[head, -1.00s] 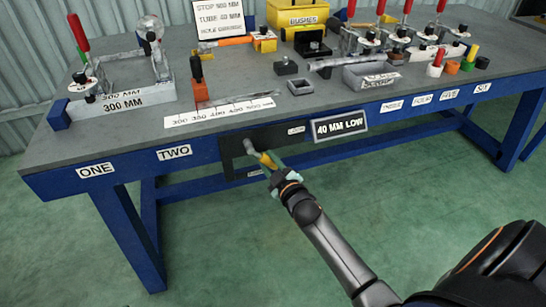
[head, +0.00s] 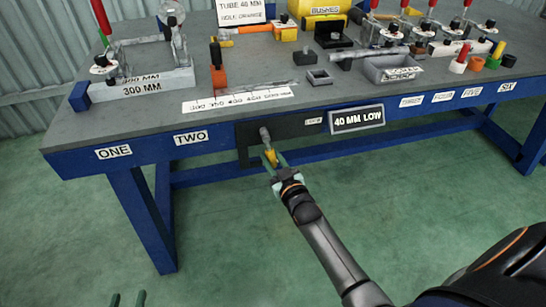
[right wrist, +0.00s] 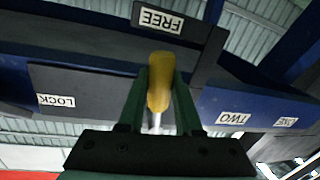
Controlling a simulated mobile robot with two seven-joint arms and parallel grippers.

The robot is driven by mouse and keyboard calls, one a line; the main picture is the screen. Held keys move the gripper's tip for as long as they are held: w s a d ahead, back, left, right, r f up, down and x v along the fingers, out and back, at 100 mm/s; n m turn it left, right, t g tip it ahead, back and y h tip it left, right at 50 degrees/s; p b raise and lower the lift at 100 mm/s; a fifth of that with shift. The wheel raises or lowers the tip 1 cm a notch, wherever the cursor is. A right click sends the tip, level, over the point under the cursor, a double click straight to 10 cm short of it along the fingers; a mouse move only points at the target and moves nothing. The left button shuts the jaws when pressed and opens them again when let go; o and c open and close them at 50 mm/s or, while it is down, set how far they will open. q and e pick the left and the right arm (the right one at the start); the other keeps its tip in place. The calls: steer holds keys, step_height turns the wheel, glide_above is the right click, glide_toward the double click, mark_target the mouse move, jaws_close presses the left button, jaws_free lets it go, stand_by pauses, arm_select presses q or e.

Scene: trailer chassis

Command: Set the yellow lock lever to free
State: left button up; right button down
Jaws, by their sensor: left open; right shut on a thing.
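The yellow lock lever (head: 270,155) is on a dark plate (head: 247,151) on the bench's front rail. It has a grey pivot (head: 265,135) and its yellow end hangs almost straight down. My right gripper (head: 275,163) is shut on the yellow handle. The LOCK label (right wrist: 57,100) is off to the side. My left gripper (head: 127,299) shows only its fingertips at the bottom edge, apart and empty.
The blue bench (head: 84,165) carries fixtures, clamps and a grey tray (head: 392,68). A "40 MM LOW" sign (head: 358,119) sits right of the plate. Blue legs and a lower rail stand under the bench. The green floor in front is clear.

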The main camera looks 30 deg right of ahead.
mark_target(273, 161)
steer(key=shift+a, duration=0.1)
steer(key=c, duration=1)
jaws_free()
arm_select(q)
steer(key=shift+w+r, duration=0.15)
steer(key=shift+w, duration=0.05)
arm_select(e)
steer(key=o, duration=0.4)
steer(key=shift+s, duration=0.25)
steer(key=s, duration=0.2)
steer(key=s+p, duration=0.1)
steer(key=s, duration=0.1)
steer(key=s+p, duration=0.1)
steer(key=s, duration=0.1)
steer(key=shift+s+a+r, duration=0.1)
steer(key=shift+a, duration=0.15)
arm_select(q)
steer(key=s+f+n+g, duration=0.1)
steer(key=s+f+g, duration=0.3)
steer(key=s+f, duration=0.2)
steer(key=shift+d+f+y+p, duration=0.3)
steer(key=shift+f+p, duration=0.15)
steer(key=shift+f, duration=0.45)
arm_select(e)
steer(key=s, duration=0.5)
steer(key=shift+s+a+r, duration=0.1)
steer(key=shift+s+a, duration=0.15)
steer(key=shift+s, duration=0.1)
